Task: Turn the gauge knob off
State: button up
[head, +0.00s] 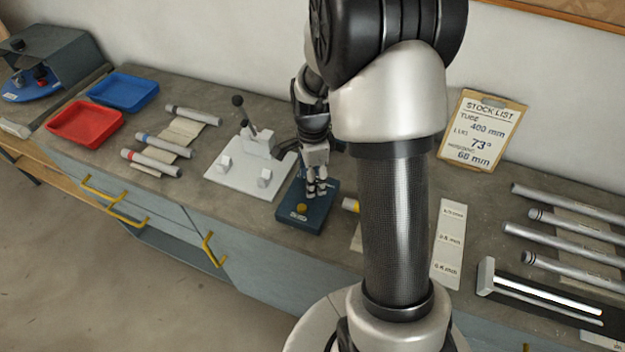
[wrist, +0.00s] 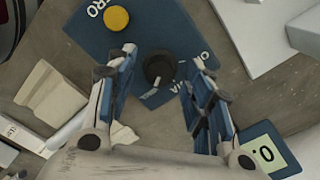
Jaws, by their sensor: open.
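The gauge is a dark blue block (head: 294,217) on the bench, with a yellow button (head: 301,208) near its front edge. In the wrist view its blue top (wrist: 95,38) carries white lettering, and the yellow button (wrist: 116,18) is at the upper left. A round black knob (wrist: 160,67) stands on it. My gripper (head: 316,192) is over the gauge, pointing down; its fingers hide the knob in the head view. In the wrist view my gripper (wrist: 157,76) is open, a finger on each side of the knob with visible gaps. I cannot tell the knob's setting.
A white plate with a lever clamp (head: 247,180) is close on the left. A small display (wrist: 265,151) shows at the wrist view's lower right. Red (head: 86,122) and blue (head: 124,90) trays, labelled tubes, a stock list (head: 482,128) and a long measuring fixture (head: 540,295) are farther off.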

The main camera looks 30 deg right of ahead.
jog(key=shift+f, duration=0.25)
jog(key=c, duration=1.1)
